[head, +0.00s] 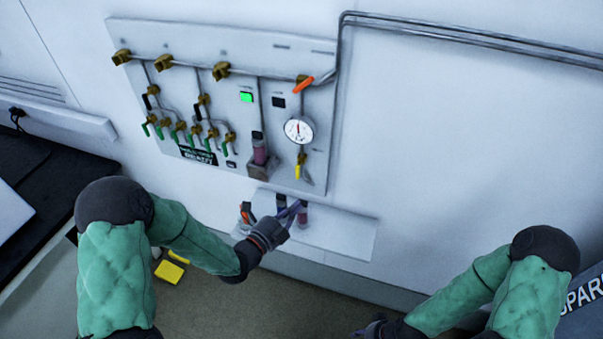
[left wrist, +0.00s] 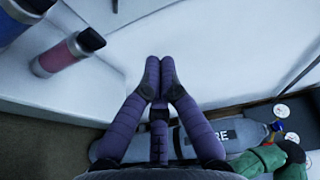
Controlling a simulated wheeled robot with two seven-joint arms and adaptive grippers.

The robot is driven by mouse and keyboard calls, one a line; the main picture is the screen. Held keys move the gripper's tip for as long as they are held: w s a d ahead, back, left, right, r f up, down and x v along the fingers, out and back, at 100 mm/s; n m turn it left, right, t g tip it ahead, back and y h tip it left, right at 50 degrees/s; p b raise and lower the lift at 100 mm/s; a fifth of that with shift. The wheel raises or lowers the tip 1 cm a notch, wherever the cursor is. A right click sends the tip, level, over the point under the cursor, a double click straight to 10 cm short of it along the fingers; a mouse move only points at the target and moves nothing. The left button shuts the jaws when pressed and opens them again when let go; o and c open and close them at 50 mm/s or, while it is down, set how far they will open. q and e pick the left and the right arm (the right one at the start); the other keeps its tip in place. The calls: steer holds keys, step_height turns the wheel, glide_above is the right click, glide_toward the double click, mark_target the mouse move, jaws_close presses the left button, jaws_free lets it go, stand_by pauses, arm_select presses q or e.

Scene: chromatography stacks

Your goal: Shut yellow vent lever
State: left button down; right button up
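The yellow vent lever (head: 298,172) hangs below the round gauge (head: 299,130) at the lower right of the wall panel. It points downward, next to a small brass valve. My left gripper (head: 298,207) is below the lever, in front of the small wall shelf. In the left wrist view its purple fingers (left wrist: 160,65) meet at the tips with nothing between them. The lever does not show in that view. My right gripper (head: 371,328) is low in the head view, mostly cut off and dark, so its fingers cannot be made out.
The shelf (head: 345,236) holds several capped cartridges, one pink (left wrist: 68,54). Another pink cartridge (head: 260,153) sits in a panel holder. An orange lever (head: 303,85) is above the gauge; green-handled valves (head: 195,132) are at the left.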

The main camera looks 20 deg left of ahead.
mark_target(298, 172)
arm_select(q)
steer(key=shift+s+r+m, duration=0.1)
steer(key=shift+r+m, duration=0.3)
steer(key=shift+r, duration=0.4)
steer(key=w, duration=0.9)
steer(key=shift+w+d, duration=0.2)
steer(key=shift+w, duration=0.05)
steer(key=shift+a, duration=0.4)
steer(key=shift+b, duration=0.4)
steer(key=shift+a+f+m+b, duration=0.1)
steer(key=shift+m+b, duration=0.2)
steer(key=shift+b, duration=0.05)
